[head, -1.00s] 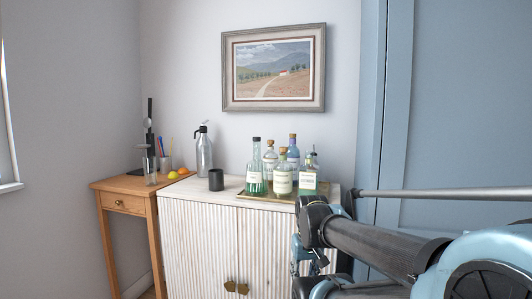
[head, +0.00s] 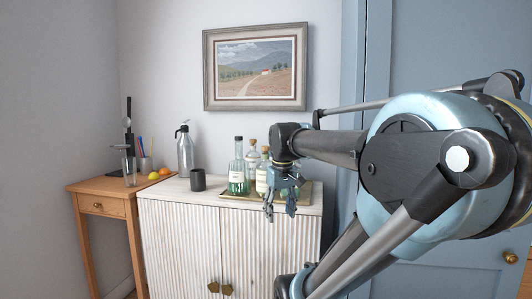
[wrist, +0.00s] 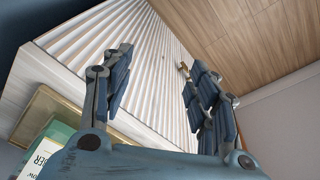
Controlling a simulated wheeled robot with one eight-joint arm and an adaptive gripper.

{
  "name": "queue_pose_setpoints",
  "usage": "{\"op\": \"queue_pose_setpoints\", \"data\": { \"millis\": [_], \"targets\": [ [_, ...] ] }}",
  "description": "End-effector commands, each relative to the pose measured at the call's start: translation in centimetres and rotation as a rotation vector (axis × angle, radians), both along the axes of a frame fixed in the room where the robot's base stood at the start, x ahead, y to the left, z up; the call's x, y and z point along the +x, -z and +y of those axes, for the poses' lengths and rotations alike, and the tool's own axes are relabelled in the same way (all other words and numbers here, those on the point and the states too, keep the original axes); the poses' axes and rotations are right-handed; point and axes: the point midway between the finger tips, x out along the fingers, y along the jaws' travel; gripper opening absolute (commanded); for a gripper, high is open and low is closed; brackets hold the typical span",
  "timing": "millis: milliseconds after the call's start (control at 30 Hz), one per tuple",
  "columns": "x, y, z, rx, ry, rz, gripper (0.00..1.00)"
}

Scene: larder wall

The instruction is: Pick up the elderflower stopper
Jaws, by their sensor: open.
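Several stoppered bottles stand together on a tray (head: 228,197) on the white ribbed cabinet. One is a green-tinted bottle (head: 238,178) with a dark stopper (head: 238,138); a pale-labelled bottle (head: 261,182) has a cork-coloured stopper (head: 264,149). Another cork-topped bottle (head: 251,158) stands behind. I cannot read which is elderflower. My gripper (head: 280,212) is open and empty, fingers down, in front of the tray's right part, hiding the right-hand bottles. In the wrist view my gripper (wrist: 160,78) points past the cabinet front, with a green labelled bottle (wrist: 58,143) at lower left.
A dark mug (head: 198,180) and a steel flask (head: 185,152) stand left of the tray on the cabinet (head: 180,225). A wooden side table (head: 100,190) with fruit is further left. A framed picture (head: 255,67) hangs above. The blue door is at right.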

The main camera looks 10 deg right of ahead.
Motion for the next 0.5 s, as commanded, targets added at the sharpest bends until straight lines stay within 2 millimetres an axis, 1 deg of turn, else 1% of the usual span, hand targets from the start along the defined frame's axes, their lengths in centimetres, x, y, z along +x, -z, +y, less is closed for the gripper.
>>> {"op": "queue_pose_setpoints", "data": {
  "millis": [33, 100, 267, 300, 500],
  "targets": [
    [1.2, -1.9, 0.0, -0.003, -0.021, 0.005, 0.54],
    [2.8, -4.3, 0.0, -0.008, -0.053, 0.013, 0.54],
    [6.3, -9.5, 0.0, -0.017, -0.129, 0.030, 0.54],
    [7.2, -10.8, 0.0, -0.020, -0.147, 0.033, 0.54],
    [11.4, -16.7, -0.1, -0.029, -0.240, 0.055, 0.54]
  ]
}}
